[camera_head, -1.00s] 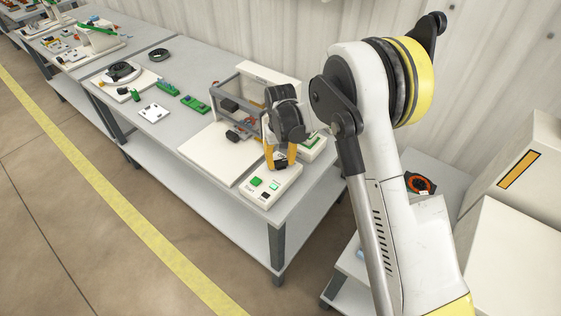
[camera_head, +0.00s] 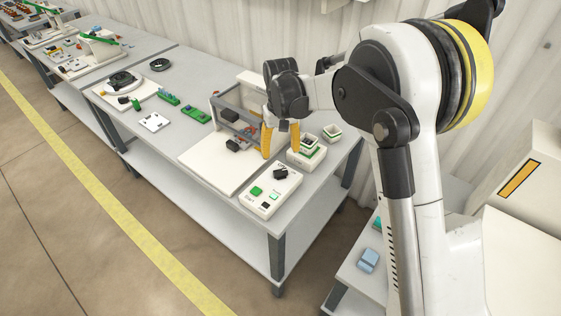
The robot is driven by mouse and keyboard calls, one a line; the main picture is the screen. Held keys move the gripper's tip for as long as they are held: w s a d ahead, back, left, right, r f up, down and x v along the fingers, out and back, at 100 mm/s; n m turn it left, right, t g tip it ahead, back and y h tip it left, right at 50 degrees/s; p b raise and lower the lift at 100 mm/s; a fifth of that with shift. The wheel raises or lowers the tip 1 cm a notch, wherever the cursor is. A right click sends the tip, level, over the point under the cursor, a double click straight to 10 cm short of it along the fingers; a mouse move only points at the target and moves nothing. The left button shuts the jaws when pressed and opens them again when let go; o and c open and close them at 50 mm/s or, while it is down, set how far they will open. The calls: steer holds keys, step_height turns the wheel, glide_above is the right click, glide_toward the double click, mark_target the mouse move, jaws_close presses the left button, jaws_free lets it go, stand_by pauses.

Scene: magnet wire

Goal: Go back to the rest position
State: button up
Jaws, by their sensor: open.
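My gripper (camera_head: 280,140) has yellow fingers that are spread apart and empty. It is raised above the right part of the grey workbench (camera_head: 222,215), behind the white control box (camera_head: 270,191) with green and black buttons. The fingers overlap in the picture with the frame of the white machine (camera_head: 222,163) and with a white box with a green-edged opening (camera_head: 306,157); I cannot tell any contact. My white arm with its black and yellow joint fills the right side and hides part of the bench end and the wall.
A second green-edged white piece (camera_head: 331,132) stands at the back right of the bench. Green boards (camera_head: 196,116) and a white plate (camera_head: 154,122) lie to the left. A lower table with a blue item (camera_head: 368,259) is at the right. The floor in front is clear.

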steer(key=shift+r, duration=0.95)
